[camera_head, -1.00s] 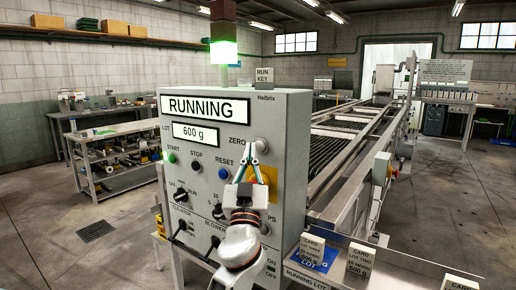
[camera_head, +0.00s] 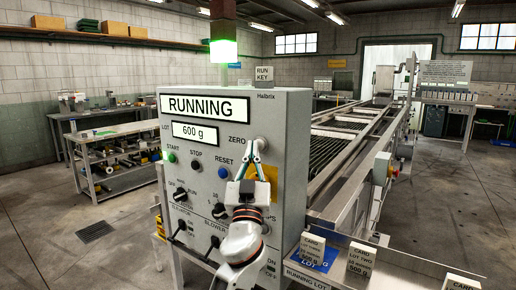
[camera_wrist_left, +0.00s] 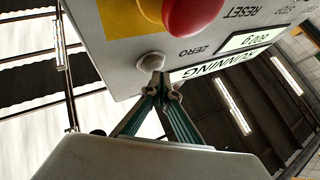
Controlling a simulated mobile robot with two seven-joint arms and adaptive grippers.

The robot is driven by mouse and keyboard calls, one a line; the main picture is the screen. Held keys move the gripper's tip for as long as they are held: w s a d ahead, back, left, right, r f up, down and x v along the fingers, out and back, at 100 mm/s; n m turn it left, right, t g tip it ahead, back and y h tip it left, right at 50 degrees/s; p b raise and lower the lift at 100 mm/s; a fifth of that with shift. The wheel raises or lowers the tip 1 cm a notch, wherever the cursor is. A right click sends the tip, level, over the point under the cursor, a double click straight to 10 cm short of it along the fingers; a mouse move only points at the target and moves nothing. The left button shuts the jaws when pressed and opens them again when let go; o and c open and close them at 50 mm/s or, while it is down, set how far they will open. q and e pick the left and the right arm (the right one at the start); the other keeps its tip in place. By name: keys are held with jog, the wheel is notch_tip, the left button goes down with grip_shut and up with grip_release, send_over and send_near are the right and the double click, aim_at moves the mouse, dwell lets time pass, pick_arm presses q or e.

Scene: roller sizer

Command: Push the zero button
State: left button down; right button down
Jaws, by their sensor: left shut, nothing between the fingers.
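The zero button (camera_head: 263,144) is a pale round knob to the right of the ZERO label on the grey control panel (camera_head: 172,240). In the left wrist view the zero button (camera_wrist_left: 151,61) stands out from the panel just beyond my fingertips. My left gripper (camera_head: 256,146) is shut and empty, its tips right at the button's lower left in the head view. In the left wrist view the gripper (camera_wrist_left: 164,86) tips lie just below the button; I cannot tell whether they touch it. My right gripper is not in view.
A red mushroom button (camera_wrist_left: 190,14) on a yellow plate (camera_wrist_left: 125,18) sits close to the zero button. The reset button (camera_head: 223,173) is left of my gripper. The upper display (camera_head: 205,107) reads RUNNING, the lot display (camera_head: 201,132) 600 g. The conveyor (camera_head: 350,185) runs behind.

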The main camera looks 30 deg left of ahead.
pick_arm(q)
jog(key=shift+w+b, duration=0.4)
jog(key=shift+w, duration=0.1)
dwell(0.8)
jog(key=shift+s, duration=0.95)
jog(key=s, duration=0.1)
jog(key=s+p, duration=0.1)
jog(key=s, duration=0.3)
jog(key=shift+a+p, duration=0.25)
jog(key=shift+p, duration=0.15)
dwell(0.6)
